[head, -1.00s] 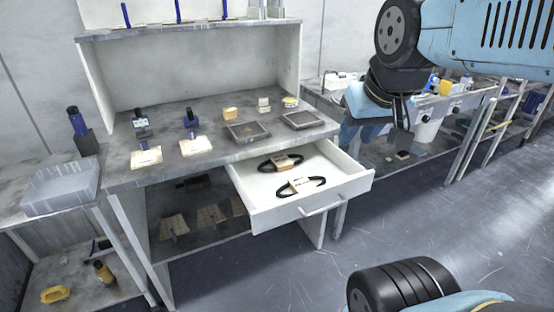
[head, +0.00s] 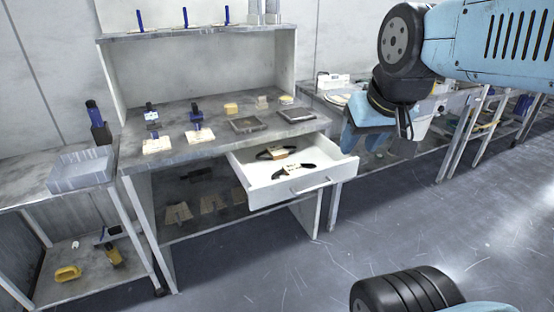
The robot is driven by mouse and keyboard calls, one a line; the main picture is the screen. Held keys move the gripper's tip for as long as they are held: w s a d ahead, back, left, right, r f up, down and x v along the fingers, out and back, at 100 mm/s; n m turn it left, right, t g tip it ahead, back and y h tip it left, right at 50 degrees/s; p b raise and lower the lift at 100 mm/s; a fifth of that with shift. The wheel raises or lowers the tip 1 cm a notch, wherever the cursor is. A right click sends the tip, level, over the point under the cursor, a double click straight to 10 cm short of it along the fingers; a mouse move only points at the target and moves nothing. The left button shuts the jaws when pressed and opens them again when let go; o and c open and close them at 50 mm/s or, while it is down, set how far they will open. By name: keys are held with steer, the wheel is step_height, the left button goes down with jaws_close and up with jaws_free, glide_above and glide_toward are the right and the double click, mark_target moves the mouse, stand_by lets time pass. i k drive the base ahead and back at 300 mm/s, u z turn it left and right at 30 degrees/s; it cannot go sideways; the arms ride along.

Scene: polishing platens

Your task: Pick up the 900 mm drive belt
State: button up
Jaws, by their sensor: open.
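Two black drive belts with pale paper bands lie in an open white drawer (head: 262,193) under the workbench. One belt (head: 278,153) lies toward the back and the other belt (head: 295,171) nearer the drawer front. The lengths on the bands are too small to read. My gripper (head: 378,140) is open at the end of my blue arm, to the right of the drawer and apart from it. No belt shows in it. Its fingers are seen partly from the side.
The drawer's handle (head: 312,186) juts out at the front. The grey bench top (head: 225,138) carries two dark square plates and several small items. A grey tray (head: 80,172) stands on a side table at left. The floor in front is clear.

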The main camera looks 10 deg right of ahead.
mark_target(278, 151)
steer(key=k, duration=0.85)
steer(key=u, duration=0.4)
steer(key=i, duration=0.8)
steer(key=u, duration=0.6)
steer(key=i, duration=1.6)
steer(key=z, duration=0.65)
